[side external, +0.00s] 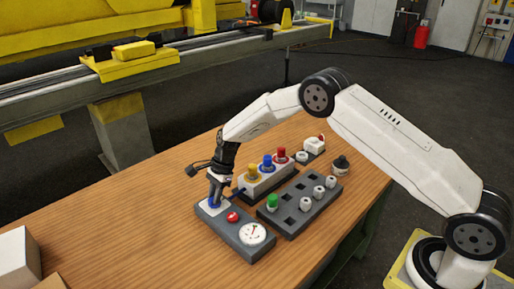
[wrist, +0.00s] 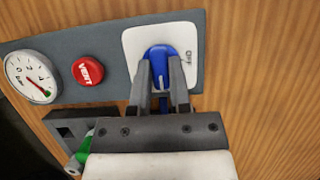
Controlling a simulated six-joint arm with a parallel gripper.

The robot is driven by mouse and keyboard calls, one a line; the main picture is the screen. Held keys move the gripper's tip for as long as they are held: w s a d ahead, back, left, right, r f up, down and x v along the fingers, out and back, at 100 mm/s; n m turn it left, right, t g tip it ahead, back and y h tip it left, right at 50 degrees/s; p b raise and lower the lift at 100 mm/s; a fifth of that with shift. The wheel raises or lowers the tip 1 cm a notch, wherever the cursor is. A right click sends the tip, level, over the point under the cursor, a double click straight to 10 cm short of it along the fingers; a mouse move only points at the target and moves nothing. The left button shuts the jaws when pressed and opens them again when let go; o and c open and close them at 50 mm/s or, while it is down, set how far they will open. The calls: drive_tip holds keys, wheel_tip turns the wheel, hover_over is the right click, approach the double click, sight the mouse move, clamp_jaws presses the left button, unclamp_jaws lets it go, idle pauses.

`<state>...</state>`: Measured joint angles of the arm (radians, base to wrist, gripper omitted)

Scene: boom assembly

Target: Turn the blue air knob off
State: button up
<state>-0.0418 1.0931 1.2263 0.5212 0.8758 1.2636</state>
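The blue air knob (wrist: 160,53) sits on a white plate (wrist: 133,45) with the word OFF to its right in the wrist view. A pale mark shows on the knob, but its exact direction is hard to read. My gripper (wrist: 162,65) has one finger on each side of the knob, overlapping its lower edge in the wrist view. I cannot tell whether the fingers press on it. In the side view my gripper (side external: 216,192) points down at the plate and hides most of the knob.
The grey panel (side external: 240,237) also holds a red VENT button (wrist: 88,70) and a dial gauge (wrist: 31,76). Beside it are a dark socket block (side external: 300,208) with a green part (side external: 272,201) and a block with yellow, blue and red knobs (side external: 265,180).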

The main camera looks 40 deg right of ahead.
clamp_jaws()
drive_tip(key=shift+n, duration=0.4)
drive_tip(key=n+g, duration=0.1)
drive_tip(key=n, duration=0.2)
drive_tip(key=shift+w+g, duration=0.1)
drive_tip(key=shift+g, duration=0.2)
drive_tip(key=n+g+h, duration=0.1)
drive_tip(key=n, duration=0.3)
drive_tip(key=shift+n, duration=0.4)
drive_tip(key=n, duration=0.2)
drive_tip(key=n+g+h, duration=0.1)
drive_tip(key=n, duration=0.1)
drive_tip(key=shift+w+a+n+h, duration=0.1)
drive_tip(key=shift+n+h, duration=0.2)
drive_tip(key=n+h, duration=0.1)
drive_tip(key=n, duration=0.3)
drive_tip(key=shift+n+g+h, duration=0.4)
